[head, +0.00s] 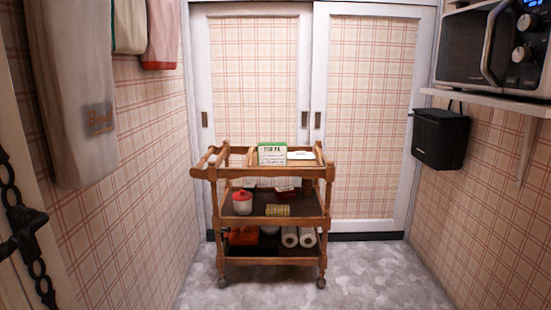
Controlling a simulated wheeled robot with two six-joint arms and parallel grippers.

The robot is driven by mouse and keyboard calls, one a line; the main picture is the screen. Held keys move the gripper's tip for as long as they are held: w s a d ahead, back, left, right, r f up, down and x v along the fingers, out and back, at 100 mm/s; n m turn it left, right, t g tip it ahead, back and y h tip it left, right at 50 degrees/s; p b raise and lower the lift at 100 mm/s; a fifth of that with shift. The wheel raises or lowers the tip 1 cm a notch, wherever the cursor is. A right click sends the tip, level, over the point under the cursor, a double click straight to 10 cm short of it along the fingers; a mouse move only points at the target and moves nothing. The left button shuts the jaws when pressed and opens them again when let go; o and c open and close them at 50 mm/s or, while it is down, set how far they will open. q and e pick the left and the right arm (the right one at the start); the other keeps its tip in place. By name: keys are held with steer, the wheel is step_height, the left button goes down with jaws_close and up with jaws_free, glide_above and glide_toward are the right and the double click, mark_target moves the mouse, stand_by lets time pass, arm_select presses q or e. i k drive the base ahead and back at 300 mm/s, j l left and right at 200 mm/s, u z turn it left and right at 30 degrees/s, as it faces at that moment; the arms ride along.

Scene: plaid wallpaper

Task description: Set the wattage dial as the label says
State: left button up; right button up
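A microwave (466,45) with a black door and silver front is at the upper right, cut off by the picture's edge. Its front has an upper dial (526,22) and a lower dial (522,54), with a lit blue display (532,3) above. Which dial is for wattage, and their settings, are too small to read. A white and green box (272,154) with printed lettering stands on the top of a wooden cart (327,212). Its small print is not legible. Neither of my grippers is in view.
The microwave sits on a white wall shelf (490,101). A black box (440,138) hangs below it. The cart stands before sliding doors (370,120). Towels (75,90) hang on the left. The grey floor (370,275) right of the cart is clear.

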mark_target(527, 22)
steer(key=z, duration=1.3)
steer(key=i, duration=0.1)
